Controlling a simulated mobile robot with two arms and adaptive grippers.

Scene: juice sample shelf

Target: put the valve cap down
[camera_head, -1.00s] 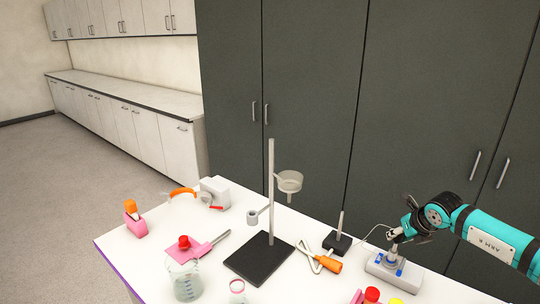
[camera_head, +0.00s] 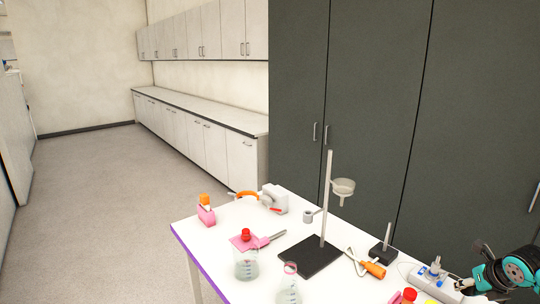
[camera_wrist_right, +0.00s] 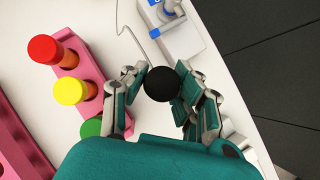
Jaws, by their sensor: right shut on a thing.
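The valve cap (camera_wrist_right: 161,84) appears as a round black piece between the fingers in the right wrist view. My right gripper (camera_wrist_right: 162,88) is shut on it, above the white table. In the head view my right gripper (camera_head: 468,285) is at the lower right, just right of a grey-white device with blue parts (camera_head: 428,283). The cap cannot be made out in the head view. The device also shows in the right wrist view (camera_wrist_right: 181,42), beyond the fingertips and apart from the cap. My left gripper is in neither view.
A pink rack with red-capped (camera_wrist_right: 46,49) and yellow-capped (camera_wrist_right: 69,90) tubes stands left of the gripper in the wrist view. A black-based stand (camera_head: 311,255), an orange-handled tool (camera_head: 374,270) and glass flasks (camera_head: 246,265) occupy the table. White tabletop (camera_wrist_right: 218,70) shows right of the fingers.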

